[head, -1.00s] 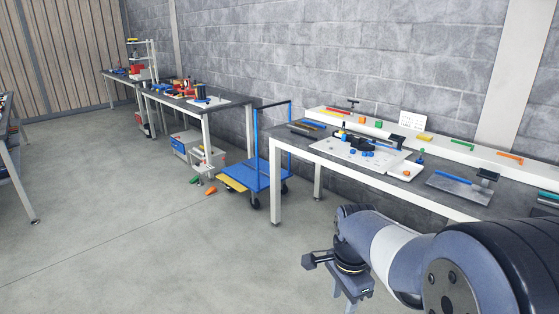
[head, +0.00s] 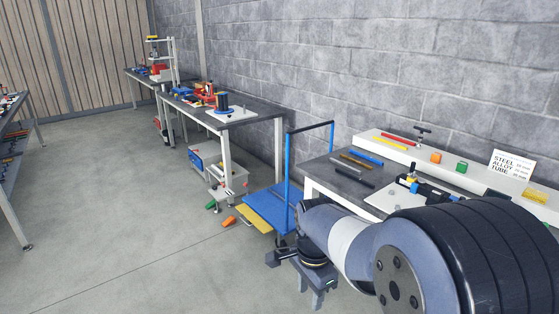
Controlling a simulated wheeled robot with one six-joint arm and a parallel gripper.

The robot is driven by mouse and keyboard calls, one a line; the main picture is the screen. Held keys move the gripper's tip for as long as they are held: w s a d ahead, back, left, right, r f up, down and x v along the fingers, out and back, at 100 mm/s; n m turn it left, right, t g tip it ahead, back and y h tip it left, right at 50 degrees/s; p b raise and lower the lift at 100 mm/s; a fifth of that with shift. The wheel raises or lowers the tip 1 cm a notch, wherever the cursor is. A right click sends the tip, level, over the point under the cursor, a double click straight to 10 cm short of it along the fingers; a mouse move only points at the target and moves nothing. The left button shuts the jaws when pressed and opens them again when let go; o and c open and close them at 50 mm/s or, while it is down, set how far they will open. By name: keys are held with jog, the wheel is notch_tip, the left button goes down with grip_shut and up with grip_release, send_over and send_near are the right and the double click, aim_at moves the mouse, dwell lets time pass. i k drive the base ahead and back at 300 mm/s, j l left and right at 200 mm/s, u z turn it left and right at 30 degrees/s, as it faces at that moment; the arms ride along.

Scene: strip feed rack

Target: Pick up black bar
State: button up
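A black bar (head: 354,175) lies on the dark top of the right-hand workbench (head: 312,167), near its left end. My gripper (head: 318,297) hangs low in front of the bench, pointing down and well apart from the bar. Its fingertips are small and dark, so I cannot tell whether it is open or shut. My arm hides part of the bench's front.
A blue cart (head: 268,206) with a tall handle stands left of the bench. Orange (head: 229,222) and green (head: 211,205) pieces lie on the floor by it. A white ledge (head: 465,172) backs the bench, with a sign (head: 511,165).

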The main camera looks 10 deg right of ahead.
aim_at(347, 175)
jog(key=i+j, duration=0.1)
jog(key=i, duration=0.5)
jog(key=i+j+z, duration=0.15)
jog(key=i, duration=0.45)
jog(key=i+j, duration=0.15)
jog(key=i, duration=0.45)
jog(key=i+j+z, duration=0.1)
jog(key=i+z, duration=0.2)
jog(key=z, duration=0.2)
jog(key=i+j+z, duration=0.2)
jog(key=z, duration=0.25)
jog(key=i+j+z, duration=0.3)
jog(key=z, duration=0.2)
jog(key=i+j+z, duration=0.15)
jog(key=j+z, duration=0.3)
jog(key=i+j+z, duration=0.15)
jog(key=j+z, duration=0.15)
jog(key=i+j+z, duration=0.15)
jog(key=j+z, duration=0.15)
